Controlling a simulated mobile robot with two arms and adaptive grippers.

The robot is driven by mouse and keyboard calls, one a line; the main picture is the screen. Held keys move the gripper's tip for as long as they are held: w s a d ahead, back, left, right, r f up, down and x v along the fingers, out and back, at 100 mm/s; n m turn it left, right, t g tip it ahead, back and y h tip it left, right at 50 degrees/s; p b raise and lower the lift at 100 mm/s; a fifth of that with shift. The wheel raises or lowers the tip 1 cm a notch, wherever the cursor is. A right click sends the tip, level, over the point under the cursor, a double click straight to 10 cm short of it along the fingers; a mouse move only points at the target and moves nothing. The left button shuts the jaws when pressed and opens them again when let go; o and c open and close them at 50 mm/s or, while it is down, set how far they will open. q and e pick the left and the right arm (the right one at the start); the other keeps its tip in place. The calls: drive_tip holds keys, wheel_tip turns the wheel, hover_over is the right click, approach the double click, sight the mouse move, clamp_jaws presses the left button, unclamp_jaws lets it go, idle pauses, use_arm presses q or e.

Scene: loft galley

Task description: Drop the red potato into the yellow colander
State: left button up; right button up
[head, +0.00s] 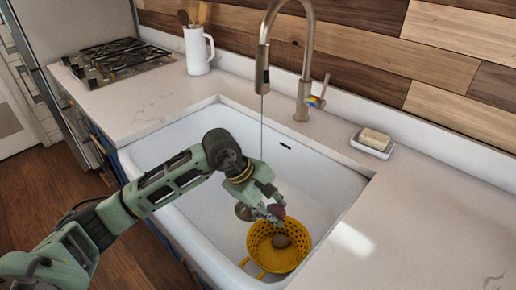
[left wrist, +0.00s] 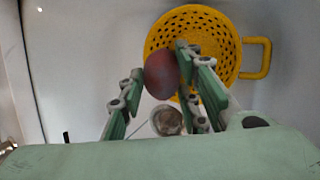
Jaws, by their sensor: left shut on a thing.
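My left gripper (head: 272,208) is shut on the red potato (head: 277,211) and holds it above the sink. In the left wrist view the red potato (left wrist: 161,75) sits between the two green fingers. The yellow colander (head: 258,256) stands in the sink, just below and in front of the gripper. In the left wrist view the colander (left wrist: 222,28) is behind the potato, which overlaps its lower left rim. My right gripper is in neither view.
The white sink (head: 175,145) has a raised rim around the colander. A tall faucet (head: 305,85) rises behind it. A round metal piece (left wrist: 168,122) lies near the colander. A soap dish (head: 372,147), white jug (head: 197,50) and stove (head: 115,60) stand on the counter.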

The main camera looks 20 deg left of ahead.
use_arm(q)
drive_tip(key=shift+s+f, duration=0.15)
wheel_tip(320, 180, down, 6)
drive_tip(key=shift+r+b, duration=0.15)
drive_tip(key=shift+b, duration=1.1)
drive_tip(key=o, duration=1.2)
drive_tip(key=shift+o, duration=0.2)
drive_tip(key=v, duration=1.2)
